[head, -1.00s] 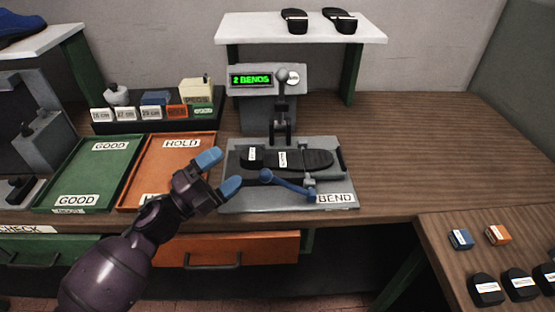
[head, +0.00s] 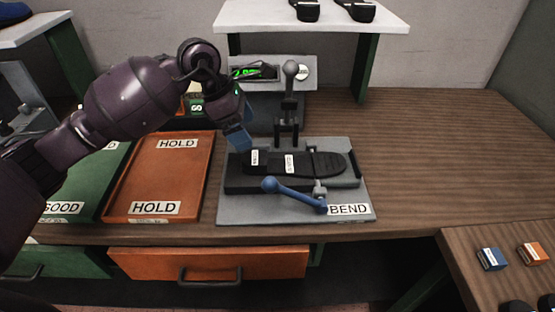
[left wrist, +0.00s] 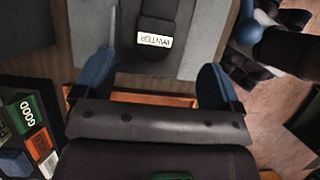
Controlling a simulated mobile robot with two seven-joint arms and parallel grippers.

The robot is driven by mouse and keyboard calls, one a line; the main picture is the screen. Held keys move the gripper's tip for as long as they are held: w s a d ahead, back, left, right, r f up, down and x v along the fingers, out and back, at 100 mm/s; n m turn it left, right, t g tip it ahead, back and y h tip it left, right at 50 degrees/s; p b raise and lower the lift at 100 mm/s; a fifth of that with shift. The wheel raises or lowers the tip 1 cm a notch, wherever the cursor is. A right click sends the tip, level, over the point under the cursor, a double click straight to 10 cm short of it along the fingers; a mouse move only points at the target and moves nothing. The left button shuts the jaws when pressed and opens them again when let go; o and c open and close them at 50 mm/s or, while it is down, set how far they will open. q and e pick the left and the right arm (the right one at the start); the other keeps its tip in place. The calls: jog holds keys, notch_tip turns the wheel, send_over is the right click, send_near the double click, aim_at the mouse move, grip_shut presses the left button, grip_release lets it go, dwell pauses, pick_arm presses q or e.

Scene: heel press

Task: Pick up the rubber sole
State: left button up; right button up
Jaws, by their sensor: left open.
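The black rubber sole (head: 328,163) lies flat on the grey bend press (head: 232,205). My right gripper is not seen.
An orange HOLD tray (head: 205,160) and a green GOOD tray (head: 92,203) lie left of the press. A white shelf (head: 260,15) with black soles stands behind. Small blue (head: 491,259) and orange (head: 535,253) blocks sit on the side table. The bench right of the press is clear.

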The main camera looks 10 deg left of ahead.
aim_at(262, 157)
pick_arm(q)
jog(key=shift+w+a+f, duration=0.1)
jog(key=shift+w+a, duration=0.1)
jog(key=shift+x, duration=5.15)
jog(key=shift+s, duration=0.1)
jog(key=c, duration=1)
jog(key=shift+c, duration=0.3)
